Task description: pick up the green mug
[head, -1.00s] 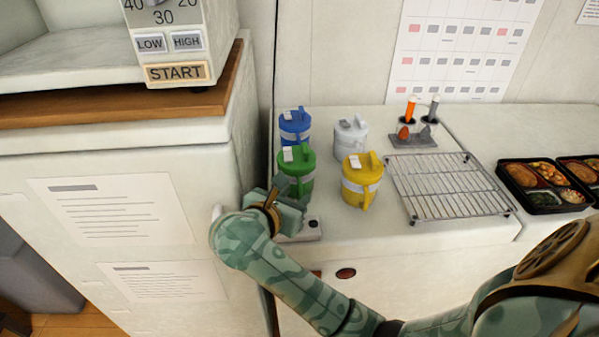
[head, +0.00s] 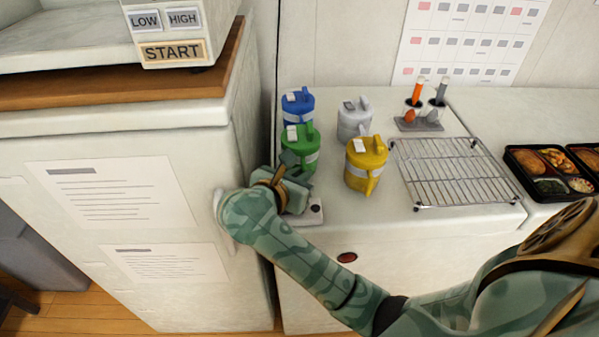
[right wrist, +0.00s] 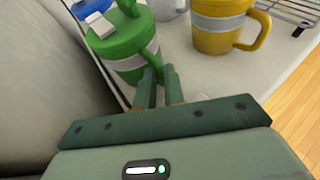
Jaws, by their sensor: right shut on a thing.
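The green mug (head: 300,140) with a lid stands upright on the white counter, in front of the blue mug. It also shows in the right wrist view (right wrist: 122,45), at the upper left. My right gripper (head: 291,163) is at its near side. In the right wrist view, its two fingers (right wrist: 160,82) are shut on the green mug's handle, which they partly hide. My left gripper is not in view.
A blue mug (head: 297,105), a white mug (head: 354,120) and a yellow mug (head: 366,165) stand close by. A wire rack (head: 452,172) and bento trays (head: 548,188) lie to the right. A white cabinet wall (head: 238,125) rises close on the left.

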